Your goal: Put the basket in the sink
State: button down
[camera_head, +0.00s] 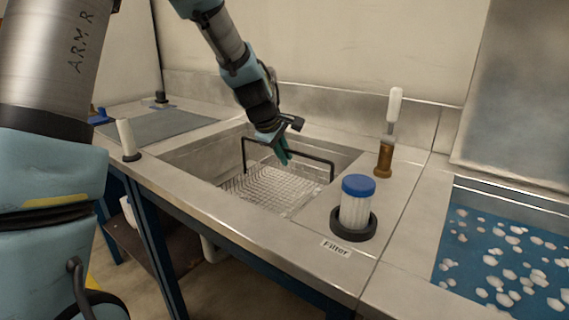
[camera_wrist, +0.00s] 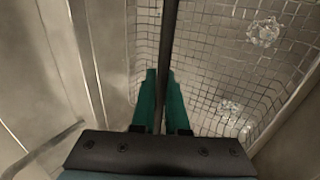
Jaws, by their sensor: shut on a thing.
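The wire basket (camera_head: 268,188) is a metal mesh basket with a black bar handle. It is down inside the sink (camera_head: 205,158), a metal basin set in the counter; whether it rests on the bottom I cannot tell. My gripper (camera_head: 284,156) has green fingers shut on the basket's handle, near the middle of the bar. In the wrist view, the handle runs between the fingertips of my gripper (camera_wrist: 160,95), with the basket mesh (camera_wrist: 225,75) below. Some clear lumps (camera_wrist: 264,32) lie in the basket. The fingers hide part of the handle.
A blue-capped filter (camera_head: 356,205) stands in a black ring at the sink's front right. A brown-based, white-topped tool (camera_head: 388,140) stands behind it. A white cylinder (camera_head: 127,138) is left of the sink. A blue area with white pieces (camera_head: 505,250) is at right.

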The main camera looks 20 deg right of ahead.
notch_tip(320, 180, down, 2)
jog(key=c, duration=0.9)
grip_release()
jog(key=v, duration=1.2)
